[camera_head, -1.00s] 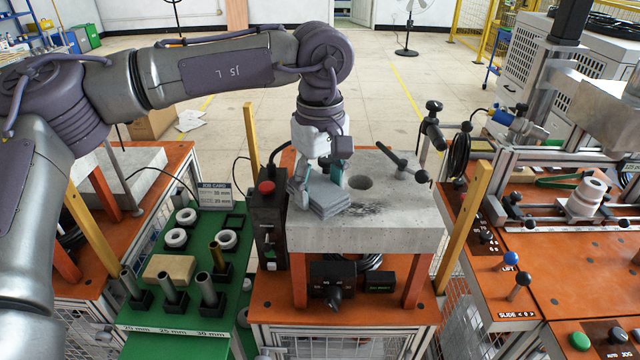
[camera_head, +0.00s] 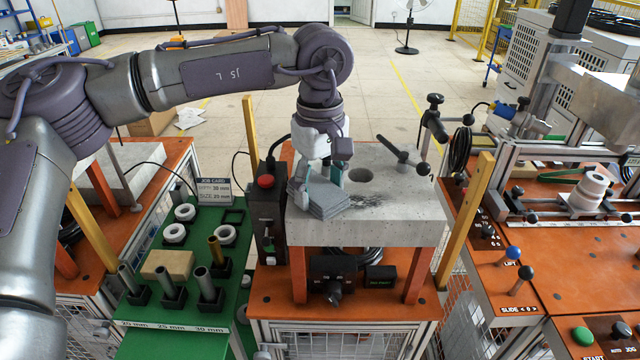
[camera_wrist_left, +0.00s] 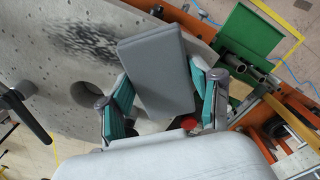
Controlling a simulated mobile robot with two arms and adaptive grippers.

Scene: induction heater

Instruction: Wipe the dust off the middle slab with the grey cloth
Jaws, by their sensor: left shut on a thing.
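The middle slab (camera_head: 407,222) is a grey concrete block with a round hole, raised on orange legs. A dark patch of dust (camera_head: 375,200) lies on its top in front of the hole; it also shows in the left wrist view (camera_wrist_left: 90,42). The grey cloth (camera_head: 322,200) is a folded pad at the slab's left part, just left of the dust. My left gripper (camera_head: 322,180) is shut on the cloth, with teal fingers on either side of it in the left wrist view (camera_wrist_left: 160,103). I cannot tell whether the cloth touches the slab. My right gripper is not in view.
A black handle (camera_head: 400,155) stands out over the slab's back right. A control box with a red button (camera_head: 265,184) is close on the left. A green board (camera_head: 190,270) with rings and tubes is further left. Yellow posts (camera_head: 468,218) flank the slab.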

